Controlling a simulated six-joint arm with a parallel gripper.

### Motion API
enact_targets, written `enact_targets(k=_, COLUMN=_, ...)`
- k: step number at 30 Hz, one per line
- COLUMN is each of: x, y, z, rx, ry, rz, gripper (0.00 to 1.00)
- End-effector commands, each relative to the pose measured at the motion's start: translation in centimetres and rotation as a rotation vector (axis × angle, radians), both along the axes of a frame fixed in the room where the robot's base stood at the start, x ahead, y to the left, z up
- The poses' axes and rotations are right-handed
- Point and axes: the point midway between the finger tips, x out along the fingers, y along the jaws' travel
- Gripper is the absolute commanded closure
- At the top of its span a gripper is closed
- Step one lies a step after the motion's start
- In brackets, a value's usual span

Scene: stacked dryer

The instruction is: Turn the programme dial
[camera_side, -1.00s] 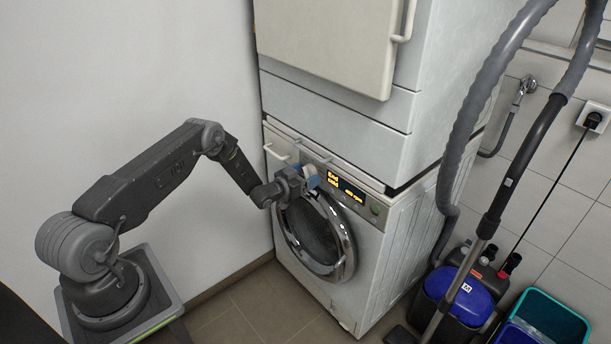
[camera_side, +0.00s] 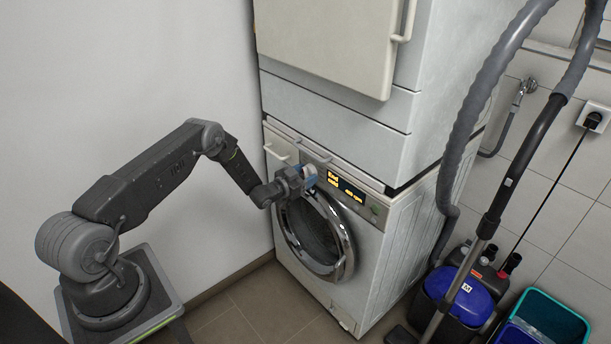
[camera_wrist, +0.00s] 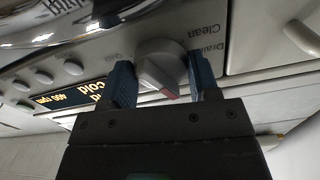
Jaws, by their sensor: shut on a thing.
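The programme dial (camera_wrist: 162,62) is a pale grey round knob with a red mark, on the front panel of the lower machine. In the wrist view it sits between the two blue fingers of my gripper (camera_wrist: 160,82), which are shut on it. In the side view my gripper (camera_side: 308,178) reaches the panel left of the lit display (camera_side: 346,187), and its fingers largely hide the dial. The display also shows in the wrist view (camera_wrist: 68,96) with yellow text. The lower machine (camera_side: 372,262) has a round chrome-rimmed door (camera_side: 347,262), closed below the panel.
A second machine (camera_side: 335,105) is stacked on top, with a door handle (camera_side: 404,20) jutting out. A detergent drawer (camera_side: 282,150) is left of the dial. At right stand a vacuum cleaner (camera_side: 455,297) with its hose and a teal bin (camera_side: 548,318). Floor before the machine is clear.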

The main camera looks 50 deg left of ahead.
Motion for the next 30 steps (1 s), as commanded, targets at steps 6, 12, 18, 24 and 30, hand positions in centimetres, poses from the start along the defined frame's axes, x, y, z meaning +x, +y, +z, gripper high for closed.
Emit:
enact_targets(k=6, x=0.0, y=0.07, z=0.0, rx=0.152, ry=0.0, rz=0.0, gripper=0.68)
enact_targets(k=12, x=0.0, y=0.11, z=0.0, rx=0.274, ry=0.0, rz=0.001, gripper=0.68)
enact_targets(k=18, x=0.0, y=0.14, z=0.02, rx=0.354, ry=0.001, rz=0.001, gripper=0.68)
enact_targets(k=24, x=0.01, y=0.16, z=0.02, rx=0.387, ry=0.001, rz=0.001, gripper=0.68)
enact_targets(k=30, x=0.01, y=0.16, z=0.02, rx=0.391, ry=0.001, rz=0.001, gripper=0.68)
